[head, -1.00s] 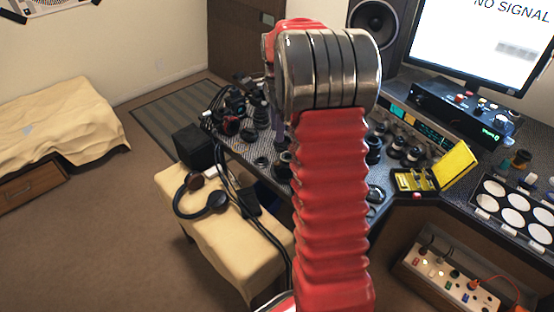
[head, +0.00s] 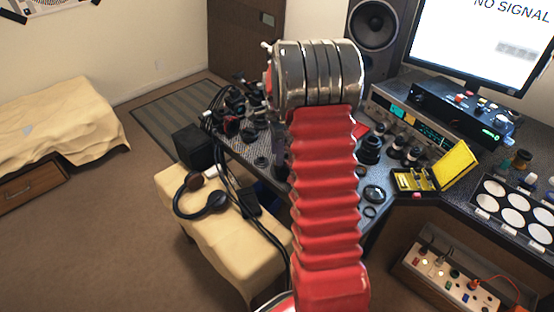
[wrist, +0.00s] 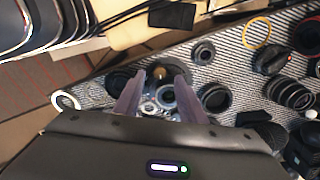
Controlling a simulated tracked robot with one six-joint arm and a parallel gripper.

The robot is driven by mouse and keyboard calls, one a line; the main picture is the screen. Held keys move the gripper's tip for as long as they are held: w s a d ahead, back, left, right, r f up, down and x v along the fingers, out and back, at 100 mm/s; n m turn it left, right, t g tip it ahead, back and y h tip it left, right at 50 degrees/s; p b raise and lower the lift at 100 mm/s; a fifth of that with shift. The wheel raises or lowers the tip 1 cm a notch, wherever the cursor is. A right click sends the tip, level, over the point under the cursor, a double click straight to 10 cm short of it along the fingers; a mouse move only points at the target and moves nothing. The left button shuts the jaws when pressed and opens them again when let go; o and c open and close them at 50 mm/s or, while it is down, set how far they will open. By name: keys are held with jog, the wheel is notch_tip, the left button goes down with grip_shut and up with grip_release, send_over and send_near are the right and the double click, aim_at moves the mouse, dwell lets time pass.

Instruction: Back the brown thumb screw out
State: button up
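In the wrist view, a small brown knob, which looks like the brown thumb screw (wrist: 160,72), shows at the far side of a dark round lens part (wrist: 181,72). My gripper (wrist: 160,77) is open, with its two purple-grey fingers apart. The screw appears between the fingertips in the picture; I cannot tell how far below them it is, and no contact shows. Silvery round parts (wrist: 150,107) and a lens ring (wrist: 166,96) lie between the fingers. In the head view my arm hides the screw and most of the gripper.
Dark lens barrels (wrist: 290,93) and a yellow ring (wrist: 257,31) lie on the patterned desk (wrist: 225,62). Another dark lens (wrist: 214,97) sits close right of the fingers. An open yellow case (head: 414,180) stands right of my arm. Headphones (head: 204,201) lie on the covered stool.

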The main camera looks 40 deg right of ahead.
jog(key=shift+f, duration=1.7)
jog(key=shift+c, duration=0.3)
grip_shut()
